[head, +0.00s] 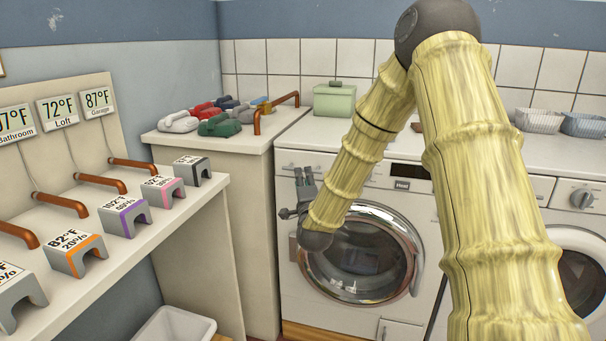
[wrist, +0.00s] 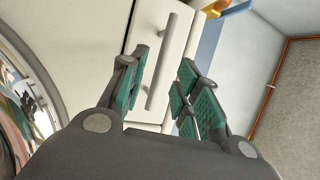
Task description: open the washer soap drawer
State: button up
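The white washer (head: 287,262) stands in the middle of the head view, with its round glass door shut. Its soap drawer (wrist: 180,38) is a white front with a long grey bar handle (wrist: 162,62) in the wrist view, and it looks shut. In the head view the drawer is at the washer's upper left, partly behind my gripper (head: 298,190). In the wrist view my gripper (wrist: 165,85) is open, its green-padded fingers apart, with the handle showing in the gap between them. I cannot tell whether either finger touches the handle.
The washer door (head: 362,255) is just below and right of my gripper. A green box (head: 334,101) sits on the counter. A white bin (head: 172,325) is on the floor, lower left.

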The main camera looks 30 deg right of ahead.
aim_at(310, 159)
jog(key=shift+x, duration=2.05)
grip_shut()
